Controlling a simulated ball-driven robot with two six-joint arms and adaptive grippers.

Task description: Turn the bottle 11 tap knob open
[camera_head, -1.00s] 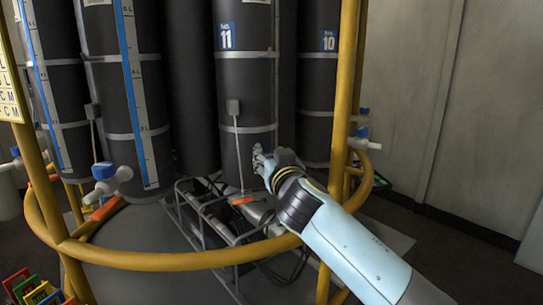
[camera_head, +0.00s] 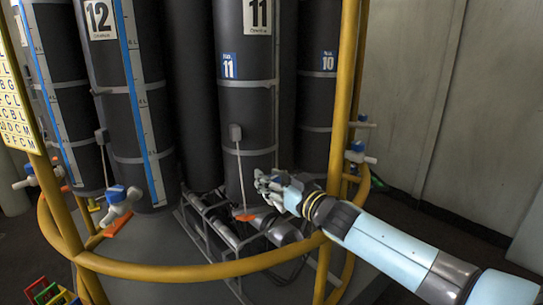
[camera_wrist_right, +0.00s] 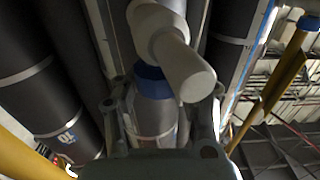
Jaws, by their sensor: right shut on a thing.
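Bottle 11 (camera_head: 247,120) is a tall dark cylinder with grey bands in the middle of the head view, with a blue 11 label. My right gripper (camera_head: 267,186) is at its lower front, and its fingers hide the tap there. In the right wrist view a white tap body (camera_wrist_right: 182,62) with a blue knob (camera_wrist_right: 152,80) is close to the camera. The right gripper's fingers (camera_wrist_right: 164,104) stand on both sides of the blue knob, shut on it. The knob's exact turn angle is hard to tell. My left gripper is not in view.
A yellow ring rail (camera_head: 200,270) and yellow posts stand in front of the bottles. Bottle 12 (camera_head: 128,130) has a blue-knobbed tap (camera_head: 121,198) at left. Bottle 10 (camera_head: 318,110) stands at right, near another tap (camera_head: 358,153). A grey frame (camera_head: 205,225) lies below.

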